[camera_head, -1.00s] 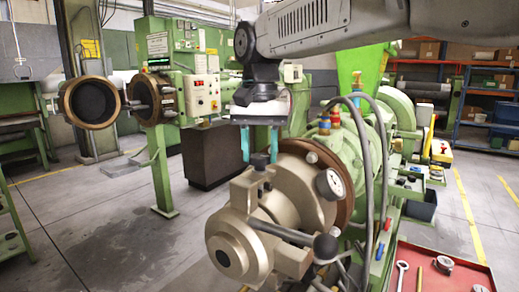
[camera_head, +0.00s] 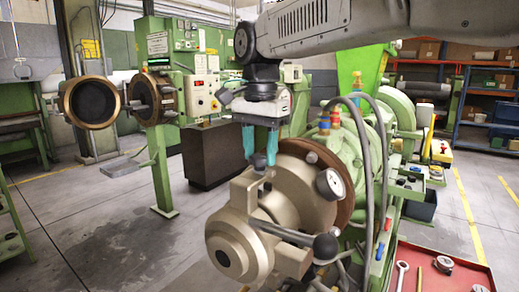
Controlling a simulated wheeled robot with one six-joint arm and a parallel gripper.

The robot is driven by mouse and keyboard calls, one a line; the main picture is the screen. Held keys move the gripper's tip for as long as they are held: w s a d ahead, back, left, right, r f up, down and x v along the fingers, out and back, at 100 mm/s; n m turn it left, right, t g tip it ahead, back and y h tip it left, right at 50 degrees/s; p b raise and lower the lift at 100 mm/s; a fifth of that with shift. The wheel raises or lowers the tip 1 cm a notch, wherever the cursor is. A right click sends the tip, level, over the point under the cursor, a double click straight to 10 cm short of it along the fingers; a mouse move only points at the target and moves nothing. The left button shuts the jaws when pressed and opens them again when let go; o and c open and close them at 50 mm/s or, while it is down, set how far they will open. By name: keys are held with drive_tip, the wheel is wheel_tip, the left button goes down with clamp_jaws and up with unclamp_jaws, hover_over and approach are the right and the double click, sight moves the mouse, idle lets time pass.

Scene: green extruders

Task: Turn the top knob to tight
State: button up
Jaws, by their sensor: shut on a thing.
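The top knob (camera_head: 264,170) is a small piece on top of the beige extruder head (camera_head: 290,197). It is mostly hidden by the fingertips. My gripper (camera_head: 264,160) points down from above with its two teal fingers and is shut on the top knob. The fingers look turned about the vertical, and their tips are close together in this view. The knob's exact angle is too small to tell.
Grey hoses (camera_head: 366,150) arch over the green extruder at right. A red tray (camera_head: 445,262) with tools is at lower right.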

sight(260, 156)
drive_tip(key=o, duration=1)
drive_tip(key=shift+c, duration=0.2)
drive_tip(key=shift+r, duration=3.95)
